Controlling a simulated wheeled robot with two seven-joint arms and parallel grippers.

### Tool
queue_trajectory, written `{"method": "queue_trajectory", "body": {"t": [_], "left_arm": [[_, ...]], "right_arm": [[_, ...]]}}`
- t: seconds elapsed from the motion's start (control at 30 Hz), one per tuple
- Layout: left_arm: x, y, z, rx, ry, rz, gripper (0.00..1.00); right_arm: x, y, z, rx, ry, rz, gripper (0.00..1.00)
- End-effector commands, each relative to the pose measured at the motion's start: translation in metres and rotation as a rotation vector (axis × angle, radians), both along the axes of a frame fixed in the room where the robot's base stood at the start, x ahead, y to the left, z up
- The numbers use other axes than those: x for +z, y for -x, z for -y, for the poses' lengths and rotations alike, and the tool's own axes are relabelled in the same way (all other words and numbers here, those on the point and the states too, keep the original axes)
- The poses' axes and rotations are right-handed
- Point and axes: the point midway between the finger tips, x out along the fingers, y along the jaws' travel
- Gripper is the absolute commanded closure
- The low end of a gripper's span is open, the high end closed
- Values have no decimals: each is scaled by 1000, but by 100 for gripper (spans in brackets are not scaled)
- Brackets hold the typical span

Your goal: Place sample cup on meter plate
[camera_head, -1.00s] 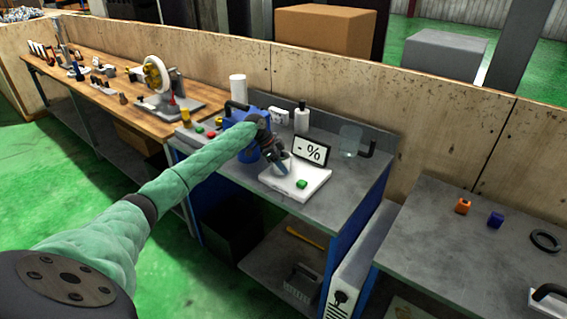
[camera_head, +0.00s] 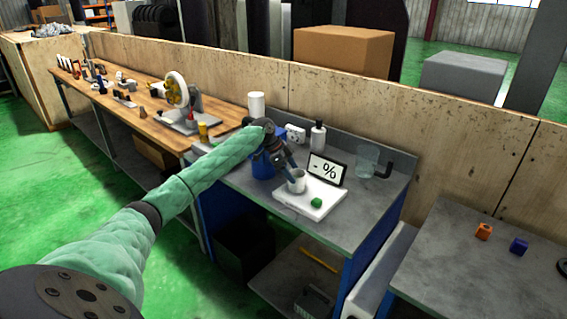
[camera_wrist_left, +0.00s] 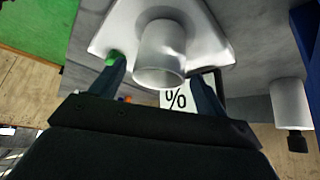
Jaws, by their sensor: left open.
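The whitish sample cup (camera_head: 297,183) appears to stand upright on the white meter's plate, at its left rear side. The meter (camera_head: 325,207) has a green button (camera_head: 316,202) and a tilted display (camera_head: 326,169) reading "- %". My left gripper (camera_head: 291,170) is just above and behind the cup, with its jaws open. In the left wrist view the cup (camera_wrist_left: 160,52) is between and just beyond the two spread fingertips, with gaps on both sides. The meter body (camera_wrist_left: 105,38) lies under it. The cup's base on the plate is partly hidden. My right gripper is not in view.
A white bottle (camera_head: 318,136) and a clear beaker (camera_head: 367,160) stand behind the meter. A blue device (camera_head: 262,165) is left of the gripper. The grey bench (camera_head: 370,200) is clear right of the meter. A wooden wall (camera_head: 450,130) runs behind.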

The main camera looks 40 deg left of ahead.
Motion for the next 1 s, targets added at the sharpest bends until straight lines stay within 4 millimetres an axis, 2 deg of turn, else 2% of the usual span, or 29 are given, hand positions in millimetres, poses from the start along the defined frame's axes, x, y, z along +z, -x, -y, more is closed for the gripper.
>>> {"method": "queue_trajectory", "body": {"t": [0.2, 0.4, 0.6, 1.0], "left_arm": [[31, 10, -19, -1, -1, 2, 25], [50, 15, -29, 0, 1, 0, 25], [56, 17, -32, -1, 0, -1, 25], [56, 17, -32, -1, 0, -1, 25]], "right_arm": [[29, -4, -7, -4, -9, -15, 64], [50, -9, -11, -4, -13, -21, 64], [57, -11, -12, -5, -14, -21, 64], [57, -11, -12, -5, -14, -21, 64]]}}
